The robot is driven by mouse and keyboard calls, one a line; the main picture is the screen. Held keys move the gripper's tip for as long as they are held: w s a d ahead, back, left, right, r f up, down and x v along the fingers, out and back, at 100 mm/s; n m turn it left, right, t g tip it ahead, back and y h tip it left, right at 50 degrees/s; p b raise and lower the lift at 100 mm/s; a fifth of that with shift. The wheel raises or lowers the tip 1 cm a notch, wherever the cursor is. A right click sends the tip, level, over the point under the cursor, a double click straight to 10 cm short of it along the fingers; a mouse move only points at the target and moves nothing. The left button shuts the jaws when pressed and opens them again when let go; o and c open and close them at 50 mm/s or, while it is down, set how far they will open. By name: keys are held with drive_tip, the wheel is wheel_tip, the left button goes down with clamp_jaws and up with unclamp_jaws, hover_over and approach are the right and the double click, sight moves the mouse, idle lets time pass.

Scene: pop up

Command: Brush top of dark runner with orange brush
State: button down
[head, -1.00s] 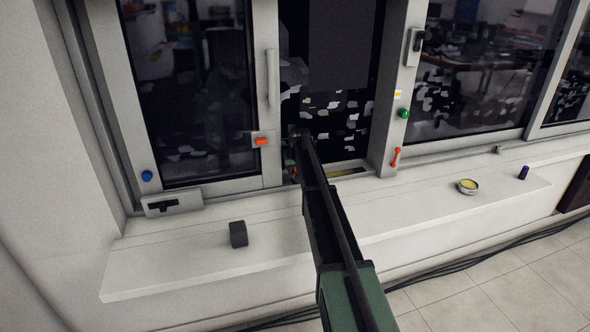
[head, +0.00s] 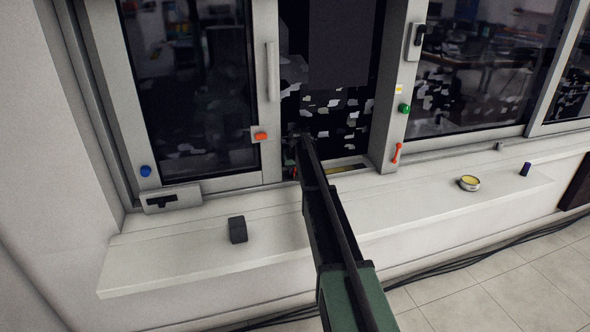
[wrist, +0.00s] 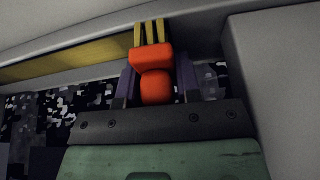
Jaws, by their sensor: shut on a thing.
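My gripper (wrist: 157,82) has purple fingers shut on the orange brush (wrist: 157,87). The brush's yellow bristles (wrist: 150,33) point away from the fingers. A long yellowish strip (wrist: 65,60) runs along the light frame in the wrist view, and the bristles are at its right end. I cannot tell if they touch it. In the head view, the low strip (head: 348,168) in the window opening looks dark yellow. No plainly dark runner top shows; it may be under this yellow layer. In the head view my arm hides most of the gripper and brush.
The left window sash (head: 265,85) and right frame post (head: 393,110) flank the opening. A grey wall stands close right in the wrist view.

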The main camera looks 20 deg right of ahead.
sight(328, 169)
drive_tip(key=shift+s+d, duration=0.15)
drive_tip(key=shift+d, duration=0.75)
drive_tip(key=shift+s+d, duration=0.1)
drive_tip(key=shift+d, duration=0.8)
drive_tip(key=shift+s+d+f, duration=0.1)
drive_tip(key=shift+s+d, duration=0.15)
drive_tip(key=shift+d, duration=1.55)
drive_tip(key=shift+s+d+r, duration=0.1)
drive_tip(key=shift+s+d, duration=0.1)
drive_tip(key=shift+d, duration=1.65)
drive_tip(key=shift+s+d+f, duration=0.1)
drive_tip(key=shift+s+d, duration=0.15)
drive_tip(key=shift+d, duration=1.55)
drive_tip(key=shift+a, duration=0.1)
